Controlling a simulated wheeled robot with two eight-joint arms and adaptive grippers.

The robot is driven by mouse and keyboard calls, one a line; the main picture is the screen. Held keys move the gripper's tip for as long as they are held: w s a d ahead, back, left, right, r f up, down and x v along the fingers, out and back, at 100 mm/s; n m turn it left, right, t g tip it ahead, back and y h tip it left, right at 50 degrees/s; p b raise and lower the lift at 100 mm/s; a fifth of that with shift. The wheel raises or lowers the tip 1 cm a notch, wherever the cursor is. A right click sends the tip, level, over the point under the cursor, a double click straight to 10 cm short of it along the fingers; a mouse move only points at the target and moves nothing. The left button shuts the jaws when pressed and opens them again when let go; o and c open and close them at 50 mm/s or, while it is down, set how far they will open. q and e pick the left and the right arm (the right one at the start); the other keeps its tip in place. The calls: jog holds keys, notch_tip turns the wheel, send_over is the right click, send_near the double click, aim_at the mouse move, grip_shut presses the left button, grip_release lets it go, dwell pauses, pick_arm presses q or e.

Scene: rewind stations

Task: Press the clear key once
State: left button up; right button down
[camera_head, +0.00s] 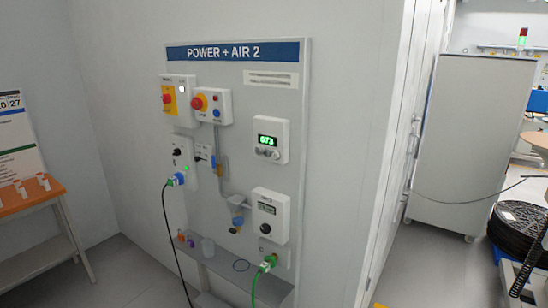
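A white box with a lit green display (268,140) is mounted on the upper right of the grey wall panel. The display seems to read 073. A row of small round grey keys (266,153) sits just below it. Their labels are too small to read, so I cannot tell which one is the clear key. Neither of my grippers can be made out in this view, and nothing is seen touching the keys.
An orange table (32,199) stands left, a black coil (520,230) right.

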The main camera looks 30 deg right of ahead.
aim_at(275, 156)
dwell(0.9)
jog(key=w+d+r+m+t+h+p, duration=0.2)
jog(key=w+d+r+m+p, duration=0.2)
jog(key=w+d+r+p, duration=0.2)
jog(key=w+d+r+m+t+h+p, duration=0.2)
jog(key=w+d+r+p, duration=0.5)
jog(key=w+r+p, duration=0.4)
jog(key=w+d+r+m+t+h+p, duration=0.2)
jog(key=w+d+r+m+t+p, duration=0.2)
jog(key=w+d+r+p, duration=0.3)
jog(key=w+r+m+p, duration=0.1)
jog(key=w+r, duration=0.4)
jog(key=w, duration=0.1)
jog(key=shift+w+r+m+p, duration=0.35)
jog(key=shift+m, duration=0.05)
jog(key=shift+d, duration=0.2)
jog(key=shift+w+d, duration=0.55)
jog(key=shift+d, duration=0.8)
jog(key=shift+w+d, duration=0.55)
jog(key=shift+d, duration=0.75)
jog(key=shift+w+d, duration=0.55)
jog(key=shift+d, duration=0.8)
jog(key=shift+w+d, duration=0.2)
jog(key=shift+d, duration=0.2)
